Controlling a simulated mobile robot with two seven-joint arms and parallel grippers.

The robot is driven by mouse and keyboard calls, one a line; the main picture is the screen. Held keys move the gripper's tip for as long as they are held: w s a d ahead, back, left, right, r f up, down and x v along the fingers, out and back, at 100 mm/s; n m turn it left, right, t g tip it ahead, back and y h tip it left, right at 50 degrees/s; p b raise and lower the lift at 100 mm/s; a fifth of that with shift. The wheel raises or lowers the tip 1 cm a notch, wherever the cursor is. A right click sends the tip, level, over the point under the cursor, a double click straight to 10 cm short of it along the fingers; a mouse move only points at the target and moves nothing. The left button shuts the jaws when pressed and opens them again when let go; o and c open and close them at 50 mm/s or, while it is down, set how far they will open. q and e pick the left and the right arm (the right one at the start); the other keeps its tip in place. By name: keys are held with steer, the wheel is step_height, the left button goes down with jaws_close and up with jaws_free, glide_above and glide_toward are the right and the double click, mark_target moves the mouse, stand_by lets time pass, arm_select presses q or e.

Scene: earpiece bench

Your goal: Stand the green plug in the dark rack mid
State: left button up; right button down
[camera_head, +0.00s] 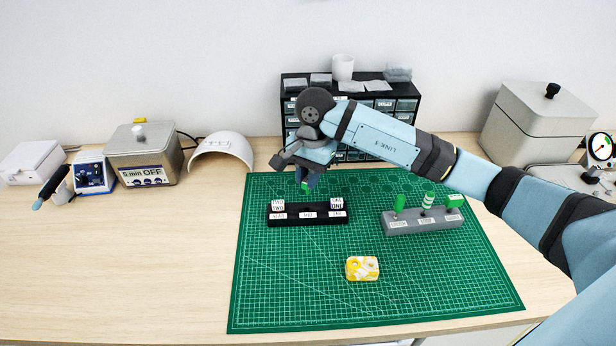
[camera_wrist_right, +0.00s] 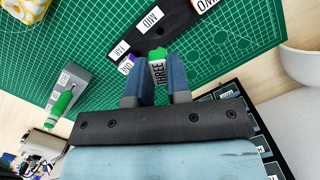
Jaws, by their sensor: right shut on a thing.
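The dark rack (camera_head: 307,219) stands on the green mat, with a white-faced plug (camera_head: 278,205) in its left place and another (camera_head: 337,203) in its right place. The middle place looks empty. My right gripper (camera_head: 308,182) is just behind and above the rack's middle. It is shut on the green plug (camera_head: 305,187), whose white face reads THREE in the right wrist view (camera_wrist_right: 157,68). The dark rack (camera_wrist_right: 168,30) lies beyond the fingertips there. I cannot tell whether the held plug touches the rack. My left gripper is not in view.
A yellow and white block (camera_head: 362,268) lies in front on the mat (camera_head: 285,285). A black drawer cabinet (camera_head: 410,105) stands behind my right arm. The mat's left front is clear.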

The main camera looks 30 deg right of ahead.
mark_target(308, 214)
steer(key=shift+f+b, duration=0.1)
steer(key=shift+b, duration=0.2)
step_height(308, 214, down, 2)
steer(key=shift+f+b, duration=0.1)
steer(key=shift+b, duration=0.7)
steer(key=shift+f+b, duration=0.95)
steer(key=shift+b, duration=0.05)
steer(key=shift+f, duration=0.1)
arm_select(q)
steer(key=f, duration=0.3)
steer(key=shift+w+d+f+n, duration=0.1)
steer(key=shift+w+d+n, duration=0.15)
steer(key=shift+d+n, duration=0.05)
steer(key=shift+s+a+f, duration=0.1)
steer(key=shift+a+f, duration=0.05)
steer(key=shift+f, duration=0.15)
arm_select(e)
steer(key=shift+f, duration=0.1)
arm_select(q)
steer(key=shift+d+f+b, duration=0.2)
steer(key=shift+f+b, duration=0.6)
steer(key=shift+b, duration=0.25)
arm_select(e)
steer(key=shift+f, duration=0.85)
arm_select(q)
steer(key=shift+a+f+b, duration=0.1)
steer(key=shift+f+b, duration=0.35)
arm_select(e)
steer(key=shift+f, duration=0.45)
